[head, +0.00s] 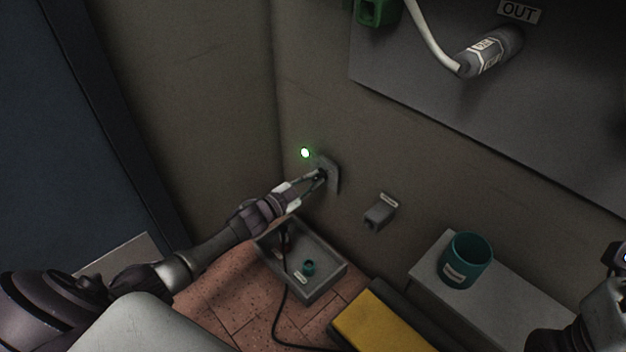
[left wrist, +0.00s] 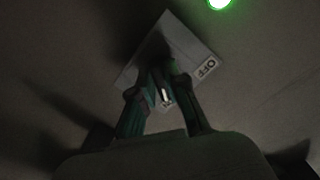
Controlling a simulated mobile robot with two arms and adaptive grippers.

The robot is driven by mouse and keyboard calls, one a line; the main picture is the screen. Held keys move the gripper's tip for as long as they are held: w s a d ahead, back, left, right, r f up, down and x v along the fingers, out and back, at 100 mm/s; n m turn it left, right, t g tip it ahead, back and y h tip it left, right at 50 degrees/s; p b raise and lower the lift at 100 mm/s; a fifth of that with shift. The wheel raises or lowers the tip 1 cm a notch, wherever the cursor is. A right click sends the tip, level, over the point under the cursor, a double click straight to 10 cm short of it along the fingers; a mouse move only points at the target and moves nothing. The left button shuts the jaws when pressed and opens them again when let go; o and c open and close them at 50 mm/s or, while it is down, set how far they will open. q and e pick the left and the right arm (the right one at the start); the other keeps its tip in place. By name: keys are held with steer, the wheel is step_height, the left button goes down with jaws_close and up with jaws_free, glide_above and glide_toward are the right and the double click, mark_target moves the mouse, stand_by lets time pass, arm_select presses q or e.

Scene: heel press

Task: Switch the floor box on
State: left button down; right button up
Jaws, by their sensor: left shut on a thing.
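An open grey box (head: 335,282) sits on the tiled floor by the wall, with a small teal knob (head: 309,267), a pale label and a black plug with a cable inside. A grey plate (head: 333,177) is on the wall above it; in the left wrist view the plate (left wrist: 196,45) bears an OFF label (left wrist: 207,68). My left gripper (head: 321,175) is at this plate, its fingers shut on a small switch lever (left wrist: 165,96), mostly hidden between them. A green light (head: 305,153) glows beside the plate. Part of my right arm shows at the right edge; its fingertips do not show.
A small labelled grey block (head: 379,214) juts from the wall. A grey stand (head: 425,270) with a teal cup (head: 466,260) and a yellow pad (head: 378,325) are at the lower right. A dark panel with a white cable and an OUT sign (head: 519,11) is above.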

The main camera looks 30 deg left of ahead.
stand_by(0.5)
arm_select(q)
steer(key=c, duration=1.2)
jaws_free()
steer(key=shift+s, duration=0.1)
steer(key=v, duration=1.2)
